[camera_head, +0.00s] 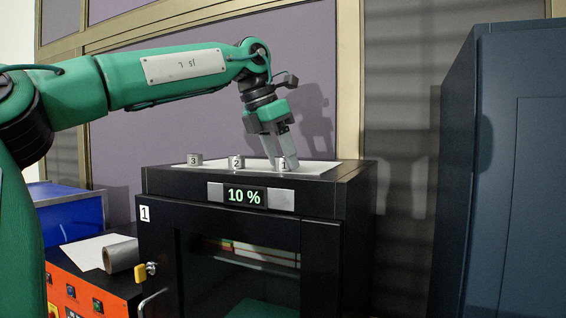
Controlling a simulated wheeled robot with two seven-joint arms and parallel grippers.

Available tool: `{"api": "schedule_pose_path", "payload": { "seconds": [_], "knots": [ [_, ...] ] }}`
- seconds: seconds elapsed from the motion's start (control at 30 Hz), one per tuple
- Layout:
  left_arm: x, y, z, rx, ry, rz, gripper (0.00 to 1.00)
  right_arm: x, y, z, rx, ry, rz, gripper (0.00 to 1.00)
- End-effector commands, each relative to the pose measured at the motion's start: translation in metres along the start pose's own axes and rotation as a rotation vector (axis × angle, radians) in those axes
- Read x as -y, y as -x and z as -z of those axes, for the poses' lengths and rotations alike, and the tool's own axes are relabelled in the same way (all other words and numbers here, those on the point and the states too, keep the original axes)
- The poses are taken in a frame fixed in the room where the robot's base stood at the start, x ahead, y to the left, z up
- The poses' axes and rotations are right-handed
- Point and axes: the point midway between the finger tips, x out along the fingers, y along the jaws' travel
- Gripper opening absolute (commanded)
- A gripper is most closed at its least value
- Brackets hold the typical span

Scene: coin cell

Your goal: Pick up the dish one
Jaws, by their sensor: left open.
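Dish one (283,165), a small silvery cylinder marked 1, stands upright on the white top (318,167) of a black cabinet. Dish two (237,162) and dish three (195,160) stand in a row to its left, marked 2 and 3. My left gripper (286,160) points down at dish one, its open fingers right behind or around it. I cannot tell whether the fingers touch the dish. My right gripper does not show.
The black cabinet (160,183) has a raised rim, a 10 % display (244,196) and a glass door. A tall dark blue cabinet (500,180) stands at the right. A grey roll (121,254), paper and a blue bin (68,215) are at the lower left.

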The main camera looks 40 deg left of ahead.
Motion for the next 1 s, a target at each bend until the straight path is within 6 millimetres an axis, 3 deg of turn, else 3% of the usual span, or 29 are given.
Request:
{"api": "schedule_pose_path", "payload": {
  "seconds": [0.1,0.3,0.37,0.77,1.0],
  "knots": [
    [0.0,0.0,0.0,0.0,0.0,0.0,0.57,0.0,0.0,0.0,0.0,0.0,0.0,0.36],
    [0.0,0.0,0.0,0.0,0.0,0.0,0.18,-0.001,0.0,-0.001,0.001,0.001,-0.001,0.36],
    [0.0,0.0,0.0,0.0,0.0,0.0,0.09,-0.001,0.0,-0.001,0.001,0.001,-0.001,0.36],
    [-0.001,0.004,-0.002,0.002,0.002,0.0,0.09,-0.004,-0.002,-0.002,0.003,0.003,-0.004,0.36],
    [0.0,0.025,-0.011,0.002,0.001,-0.002,0.09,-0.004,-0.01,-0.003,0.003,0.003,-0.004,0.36]
  ]
}}
